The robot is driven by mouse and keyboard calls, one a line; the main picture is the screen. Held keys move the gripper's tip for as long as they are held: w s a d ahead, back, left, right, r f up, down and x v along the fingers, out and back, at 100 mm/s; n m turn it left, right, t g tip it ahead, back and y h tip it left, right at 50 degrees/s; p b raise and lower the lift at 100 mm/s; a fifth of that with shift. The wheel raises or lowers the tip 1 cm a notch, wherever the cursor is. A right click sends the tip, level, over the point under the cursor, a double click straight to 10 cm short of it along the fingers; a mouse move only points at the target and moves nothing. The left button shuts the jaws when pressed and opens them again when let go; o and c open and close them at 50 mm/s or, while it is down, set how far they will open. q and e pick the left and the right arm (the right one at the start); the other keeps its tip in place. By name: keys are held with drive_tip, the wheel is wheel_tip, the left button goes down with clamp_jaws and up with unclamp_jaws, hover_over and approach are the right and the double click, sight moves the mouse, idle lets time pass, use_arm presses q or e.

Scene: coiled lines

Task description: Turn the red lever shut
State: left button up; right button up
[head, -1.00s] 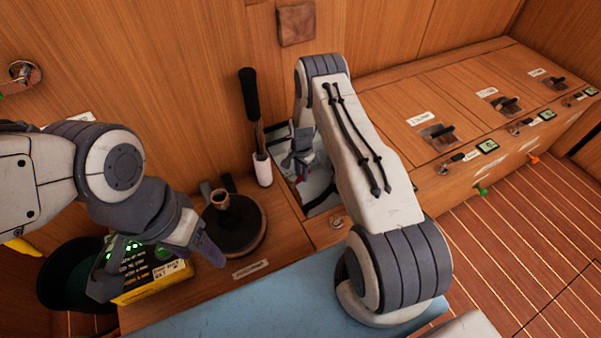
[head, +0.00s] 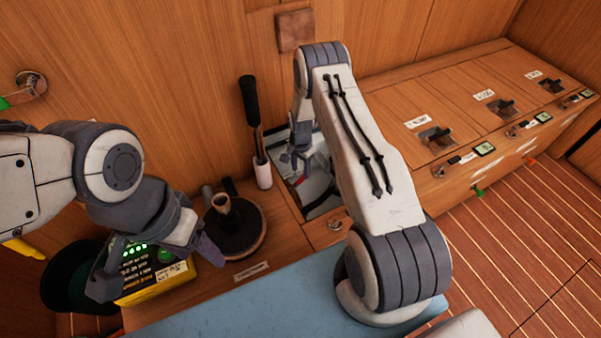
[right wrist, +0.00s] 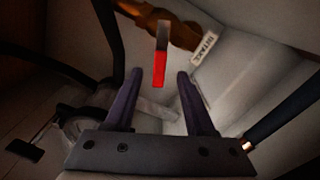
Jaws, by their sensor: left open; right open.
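The red lever (right wrist: 160,68) shows in the right wrist view as a narrow bar, grey at its far end and red at its near end. It lies ahead of and between the two fingertips of my right gripper (right wrist: 160,76), which is open with nothing between its fingers. A label reading INTAKE (right wrist: 204,50) is beside the lever. In the head view my right gripper reaches into the open compartment (head: 325,208), and my arm hides much of it. My left gripper (head: 160,272) is open near the yellow and black box (head: 160,283).
A black hose (right wrist: 106,35) and a dark rod (right wrist: 288,125) flank the right gripper. A round dark base with a cup (head: 236,240) and a black-handled tool (head: 250,105) stand left of the compartment. Latched lids (head: 437,138) line the right bench.

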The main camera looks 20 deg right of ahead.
sight(301, 179)
wheel_tip(301, 179, up, 6)
drive_tip(key=p, duration=0.1)
drive_tip(key=shift+r+p, duration=0.2)
drive_tip(key=shift+p, duration=0.15)
